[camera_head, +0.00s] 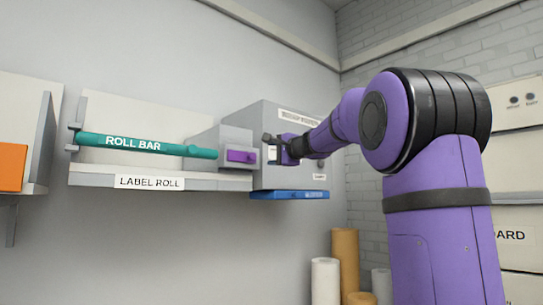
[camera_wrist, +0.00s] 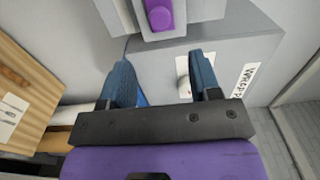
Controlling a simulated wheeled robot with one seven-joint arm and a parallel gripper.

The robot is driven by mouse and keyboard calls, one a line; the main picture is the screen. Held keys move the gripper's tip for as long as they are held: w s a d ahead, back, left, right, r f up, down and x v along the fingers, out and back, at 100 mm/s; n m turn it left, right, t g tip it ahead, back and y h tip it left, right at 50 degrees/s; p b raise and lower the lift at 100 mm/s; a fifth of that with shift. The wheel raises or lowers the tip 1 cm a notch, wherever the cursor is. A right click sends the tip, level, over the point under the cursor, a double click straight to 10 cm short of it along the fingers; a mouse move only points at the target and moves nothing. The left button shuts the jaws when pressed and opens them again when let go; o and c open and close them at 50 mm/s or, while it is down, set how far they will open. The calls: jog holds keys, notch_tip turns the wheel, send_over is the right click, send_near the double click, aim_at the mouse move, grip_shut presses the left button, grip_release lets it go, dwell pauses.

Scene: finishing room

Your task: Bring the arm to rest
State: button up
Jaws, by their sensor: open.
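My arm reaches from the right side of the head view towards the wall, bent at the large elbow joint. My gripper (camera_head: 272,148) is at the front of a grey cabinet (camera_head: 262,115). In the wrist view my gripper (camera_wrist: 161,75) has its two blue fingers wide apart with nothing held between them. The grey cabinet face (camera_wrist: 235,60) lies beyond the fingers. A purple knob (camera_wrist: 159,15) is ahead of the fingertips and apart from them. Whether a finger touches the cabinet cannot be told.
A teal roll bar (camera_head: 165,147) lies above a shelf labelled LABEL ROLL (camera_head: 95,177). A blue tray (camera_head: 290,195) is under the cabinet. Upright rolls (camera_head: 345,255) stand below. Labelled boxes (camera_head: 518,180) are behind my arm at right. The wall space at lower left is clear.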

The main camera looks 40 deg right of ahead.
jog(key=s+a+f+n+g+y, duration=0.2)
jog(key=s+a+f+n+g, duration=0.25)
jog(key=s+a+f, duration=0.55)
jog(key=s+a+f+n+g+y, duration=0.1)
jog(key=s+a+f+n+g, duration=0.2)
jog(key=s+a+f+n, duration=0.6)
jog(key=s+a+f+n+g+h, duration=0.1)
jog(key=s+a+f+n+g, duration=0.1)
jog(key=s+f, duration=0.6)
jog(key=s+a+f+n+g+h, duration=0.2)
jog(key=s+a+f+g, duration=0.1)
jog(key=s+f, duration=0.5)
jog(key=shift+a+f+h, duration=0.3)
jog(key=shift+a+f, duration=0.1)
jog(key=shift+f, duration=0.25)
